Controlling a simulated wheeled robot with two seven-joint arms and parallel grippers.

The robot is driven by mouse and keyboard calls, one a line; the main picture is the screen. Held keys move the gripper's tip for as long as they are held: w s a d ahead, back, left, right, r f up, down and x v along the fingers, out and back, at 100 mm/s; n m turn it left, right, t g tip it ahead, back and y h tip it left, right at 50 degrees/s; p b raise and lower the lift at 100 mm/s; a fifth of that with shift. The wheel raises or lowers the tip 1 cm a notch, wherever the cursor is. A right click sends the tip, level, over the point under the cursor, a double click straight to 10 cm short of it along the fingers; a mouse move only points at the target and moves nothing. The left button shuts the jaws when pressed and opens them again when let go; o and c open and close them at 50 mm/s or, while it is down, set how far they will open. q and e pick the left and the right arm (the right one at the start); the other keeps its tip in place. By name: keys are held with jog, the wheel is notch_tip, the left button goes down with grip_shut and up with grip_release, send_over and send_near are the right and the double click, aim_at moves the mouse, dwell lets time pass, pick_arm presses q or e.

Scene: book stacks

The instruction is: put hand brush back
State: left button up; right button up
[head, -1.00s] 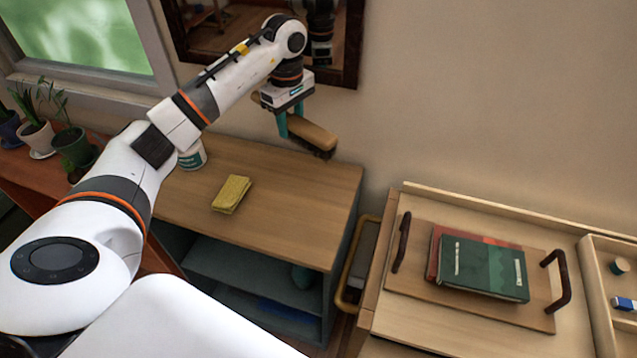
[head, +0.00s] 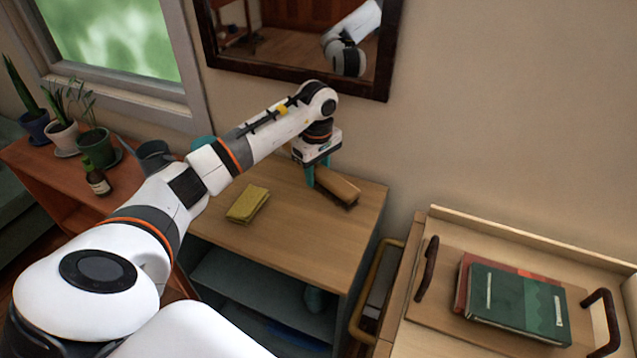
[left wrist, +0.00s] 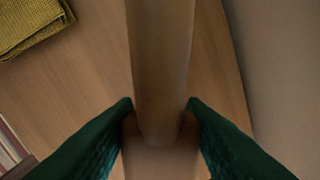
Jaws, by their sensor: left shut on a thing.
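The hand brush (head: 337,186) has a light wooden back and dark bristles below. My left gripper (head: 318,180) is shut on it, with teal fingers at its left end. The brush is over the back right part of the wooden cabinet top (head: 300,235); I cannot tell whether its bristles touch the top. In the left wrist view the brush (left wrist: 160,60) runs straight up between the green fingers (left wrist: 160,120). My right gripper is in neither view.
A folded yellow cloth (head: 248,203) lies on the cabinet top, left of the brush. A tray with handles (head: 425,288) holding books (head: 520,303) is on the right. A wall with a framed mirror (head: 388,60) is behind.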

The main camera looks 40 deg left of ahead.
aim_at(318, 183)
pick_arm(q)
jog(key=shift+f, duration=1.85)
jog(key=o, duration=1)
jog(key=shift+o, duration=0.2)
notch_tip(318, 183, up, 12)
jog(key=shift+r+b, duration=0.15)
jog(key=shift+b, duration=0.3)
